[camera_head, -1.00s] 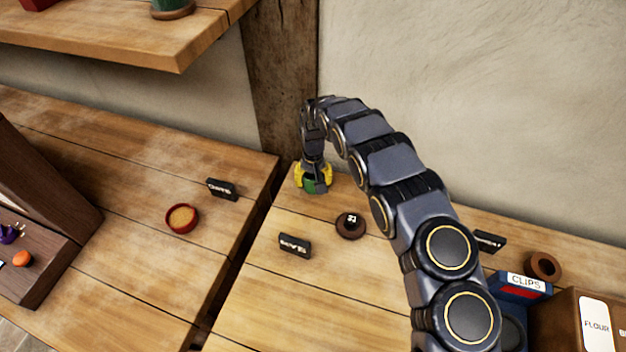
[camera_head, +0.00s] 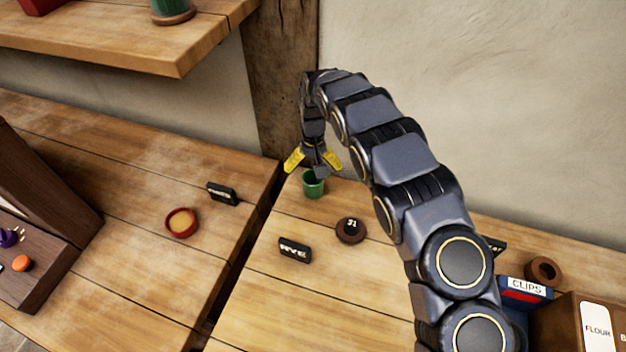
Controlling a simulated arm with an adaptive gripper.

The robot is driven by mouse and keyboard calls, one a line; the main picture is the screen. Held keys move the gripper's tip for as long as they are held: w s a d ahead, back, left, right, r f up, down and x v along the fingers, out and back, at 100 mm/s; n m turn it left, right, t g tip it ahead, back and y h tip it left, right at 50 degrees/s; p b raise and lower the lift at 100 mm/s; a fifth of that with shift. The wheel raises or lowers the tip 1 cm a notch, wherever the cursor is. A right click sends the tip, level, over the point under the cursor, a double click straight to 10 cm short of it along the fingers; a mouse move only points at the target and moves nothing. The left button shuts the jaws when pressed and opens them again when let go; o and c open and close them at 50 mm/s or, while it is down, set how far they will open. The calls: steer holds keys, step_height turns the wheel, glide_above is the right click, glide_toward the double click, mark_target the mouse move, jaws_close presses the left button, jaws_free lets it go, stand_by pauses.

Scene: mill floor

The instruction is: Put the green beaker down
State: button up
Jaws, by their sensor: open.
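The green beaker (camera_head: 313,186) stands upright on the wooden table near its back left corner, close to the wooden post. My gripper (camera_head: 314,165) is just above it, pointing down. Its yellow-tipped fingers are spread wide to either side of the beaker's top, and it holds nothing. The beaker's rim is partly hidden by the gripper.
A dark round weight (camera_head: 350,231) and a black RYE sign (camera_head: 295,249) stand in front of the beaker. A gap splits this table from the left one, which bears a red bowl (camera_head: 181,222). A blue CLIPS box (camera_head: 524,290) is at right.

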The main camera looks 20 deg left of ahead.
steer(key=s+d+r+m+h, duration=0.1)
steer(key=s+d+r+m, duration=0.1)
steer(key=d+r, duration=1.15)
steer(key=s+d+r+m, duration=0.2)
steer(key=s+d+r, duration=0.6)
steer(key=s+d, duration=0.2)
steer(key=s, duration=1)
steer(key=s+d+r+g+y, duration=0.1)
steer(key=s+d, duration=0.2)
steer(key=s, duration=0.9)
steer(key=shift+d+r+m+g, duration=0.3)
steer(key=shift+d, duration=0.05)
steer(key=shift+s, duration=0.1)
